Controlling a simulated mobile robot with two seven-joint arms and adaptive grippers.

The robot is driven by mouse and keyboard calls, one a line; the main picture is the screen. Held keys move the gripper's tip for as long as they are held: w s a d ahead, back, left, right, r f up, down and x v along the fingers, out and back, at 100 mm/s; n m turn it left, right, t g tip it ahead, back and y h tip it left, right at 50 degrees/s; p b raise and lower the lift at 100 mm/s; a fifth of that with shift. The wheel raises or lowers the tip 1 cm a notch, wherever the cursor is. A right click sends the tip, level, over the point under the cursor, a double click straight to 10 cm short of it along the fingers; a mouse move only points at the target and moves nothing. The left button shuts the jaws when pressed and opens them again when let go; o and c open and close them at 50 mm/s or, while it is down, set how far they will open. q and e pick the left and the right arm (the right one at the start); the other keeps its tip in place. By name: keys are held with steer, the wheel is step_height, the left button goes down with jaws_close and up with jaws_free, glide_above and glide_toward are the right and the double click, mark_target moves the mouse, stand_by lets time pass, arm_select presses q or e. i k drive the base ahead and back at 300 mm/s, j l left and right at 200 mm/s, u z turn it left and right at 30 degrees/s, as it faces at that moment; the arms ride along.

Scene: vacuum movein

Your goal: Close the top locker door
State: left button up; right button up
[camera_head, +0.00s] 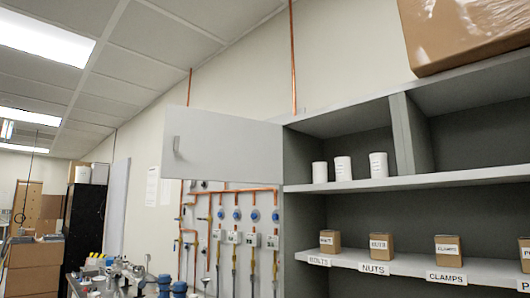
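The top locker door (223,148) is a light grey panel that stands wide open, swung out to the left of the locker. Its small handle (177,147) is near the door's left edge. The top compartment (345,149) behind it is open to view and holds three white cups or jars (343,167). Neither of my grippers shows in this view.
The lower shelf (400,264) holds small brown boxes with labels such as NUTS and CLAMPS. A large brown box (465,32) sits on top of the locker. Copper pipes and blue valves (236,214) line the wall behind the door. A cluttered bench is at lower left.

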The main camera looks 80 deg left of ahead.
mark_target(214, 147)
steer(key=k+j, duration=0.2)
steer(key=j, duration=0.35)
steer(key=k+j, duration=0.2)
steer(key=j, duration=0.3)
steer(key=k+j, duration=0.25)
steer(key=j, duration=0.3)
steer(key=k+j, duration=0.2)
steer(key=j, duration=0.35)
steer(key=k+j, duration=0.2)
steer(key=j, duration=0.3)
steer(key=k+j, duration=0.2)
steer(key=j, duration=0.35)
steer(key=k+j+u, duration=0.1)
steer(key=j, duration=0.45)
steer(key=k+j, duration=0.3)
steer(key=j, duration=0.25)
steer(key=i+j+u, duration=0.1)
steer(key=u, duration=0.2)
steer(key=i, duration=0.05)
